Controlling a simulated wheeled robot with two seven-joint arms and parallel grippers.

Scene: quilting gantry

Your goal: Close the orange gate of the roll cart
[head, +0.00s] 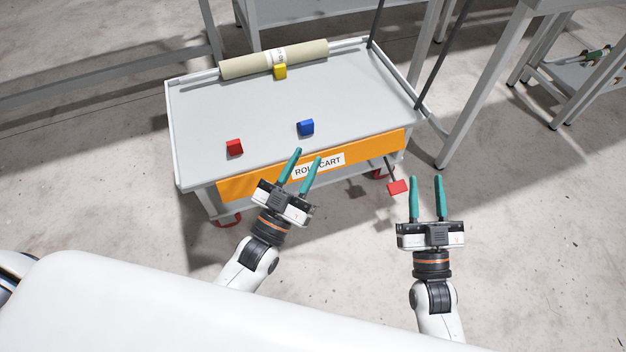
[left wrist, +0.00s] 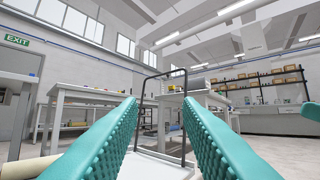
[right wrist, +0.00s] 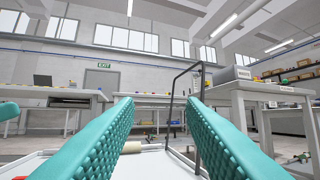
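The roll cart (head: 240,110) stands in front of me with a grey deck. Its orange gate (head: 375,149), labelled ROLL CART, runs along the near side with its orange face towards me. I cannot tell for sure whether it stands up or hangs down. My left gripper (head: 308,154) is open and empty; its fingers overlap the gate's middle in the head view. My right gripper (head: 426,178) is open and empty, to the right of the gate. A red pedal-like piece (head: 397,187) on a dark rod sticks out below the gate's right part.
On the deck are a red block (head: 235,147), a blue block (head: 306,127), a yellow block (head: 280,72) and a cream roll (head: 245,66) at the back. A dark handle frame (right wrist: 170,110) rises at the cart's right end. Grey tables stand behind and right. The near floor is clear.

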